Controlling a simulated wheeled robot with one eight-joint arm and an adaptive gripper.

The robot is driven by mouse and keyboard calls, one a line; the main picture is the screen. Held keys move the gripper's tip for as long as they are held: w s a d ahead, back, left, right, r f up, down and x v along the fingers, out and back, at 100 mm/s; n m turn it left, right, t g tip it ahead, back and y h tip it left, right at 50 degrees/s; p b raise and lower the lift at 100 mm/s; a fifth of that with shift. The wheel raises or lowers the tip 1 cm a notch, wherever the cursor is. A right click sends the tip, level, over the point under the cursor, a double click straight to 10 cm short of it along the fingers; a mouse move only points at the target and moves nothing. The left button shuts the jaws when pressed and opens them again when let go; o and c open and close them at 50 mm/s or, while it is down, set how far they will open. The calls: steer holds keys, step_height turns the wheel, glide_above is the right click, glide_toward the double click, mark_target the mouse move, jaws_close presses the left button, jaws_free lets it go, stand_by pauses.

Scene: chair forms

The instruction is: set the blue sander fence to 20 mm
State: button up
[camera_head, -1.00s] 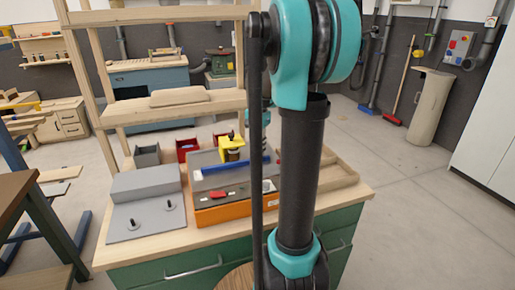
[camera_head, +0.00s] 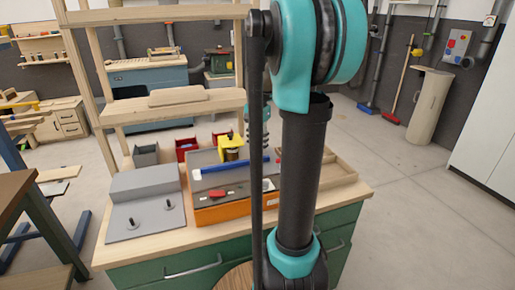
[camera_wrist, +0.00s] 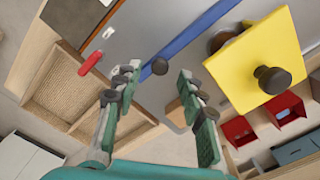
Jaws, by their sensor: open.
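The sander (camera_head: 222,210) on the bench has an orange body with a grey top. Its blue fence (camera_head: 210,168) lies across the top as a long bar and also shows in the wrist view (camera_wrist: 195,33). A dark round knob (camera_wrist: 160,67) sits by the fence's near end. A yellow block with a dark knob (camera_wrist: 262,62) stands beside the fence; it also shows in the head view (camera_head: 230,146). My gripper (camera_wrist: 157,84) is open and empty, its fingers on either side of the small dark knob in the picture. Contact cannot be told. The scale reading is not legible.
A red switch or handle (camera_wrist: 91,63) is on the sander's front. A wooden tray (camera_wrist: 75,90) lies beside it. Red bins (camera_wrist: 238,130) and a grey bin (camera_head: 146,155) stand behind. A grey panel with pegs (camera_head: 140,222) is at left. Shelf posts rise behind the bench.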

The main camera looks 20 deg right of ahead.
step_height(320, 180, up, 10)
stand_by(0.4)
stand_by(0.3)
